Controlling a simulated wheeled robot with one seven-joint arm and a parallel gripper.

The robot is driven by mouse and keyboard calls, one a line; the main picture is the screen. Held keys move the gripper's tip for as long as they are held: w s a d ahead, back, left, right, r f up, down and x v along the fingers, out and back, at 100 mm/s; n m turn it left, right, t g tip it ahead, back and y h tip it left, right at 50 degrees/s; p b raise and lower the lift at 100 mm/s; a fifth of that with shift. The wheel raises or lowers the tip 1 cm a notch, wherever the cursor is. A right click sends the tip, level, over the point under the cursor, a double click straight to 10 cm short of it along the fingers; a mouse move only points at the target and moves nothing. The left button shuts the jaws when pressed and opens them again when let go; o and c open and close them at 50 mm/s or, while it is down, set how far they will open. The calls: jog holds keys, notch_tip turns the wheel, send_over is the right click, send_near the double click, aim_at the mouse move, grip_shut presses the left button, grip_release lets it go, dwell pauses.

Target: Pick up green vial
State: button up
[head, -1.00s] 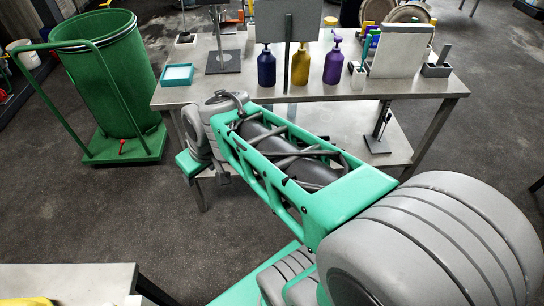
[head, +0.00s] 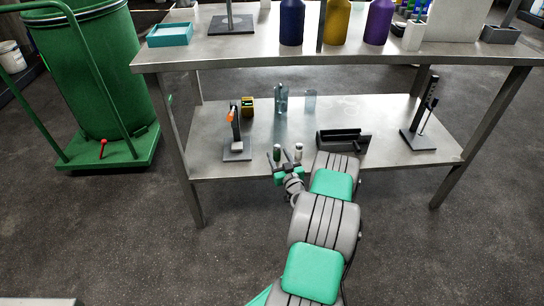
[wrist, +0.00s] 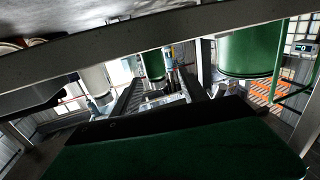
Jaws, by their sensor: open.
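A small dark green vial (head: 277,152) stands near the front edge of the table's lower shelf (head: 385,115) in the head view. A small vial with a white top (head: 299,151) stands just to its right. My gripper (head: 285,158) is open at the shelf's front edge, close in front of the two vials. The head view is too small to tell whether a finger touches the green vial. In the wrist view a broad dark green surface fills the bottom, and I cannot make out either vial there.
The steel tabletop (head: 280,51) overhangs the shelf. On the shelf are a black stand (head: 235,140), a yellow-black box (head: 249,106), clear glassware (head: 281,99), a black tray (head: 343,141) and a tall stand (head: 424,115). A green bin (head: 90,75) stands left.

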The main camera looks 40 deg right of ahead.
jog(key=x, duration=0.2)
jog(key=b+x, duration=0.1)
jog(key=x, duration=0.1)
jog(key=b+x, duration=0.1)
jog(key=x, duration=0.1)
jog(key=shift+w+d+r, duration=0.1)
jog(key=shift+w+d, duration=0.1)
jog(key=shift+d, duration=0.2)
grip_shut()
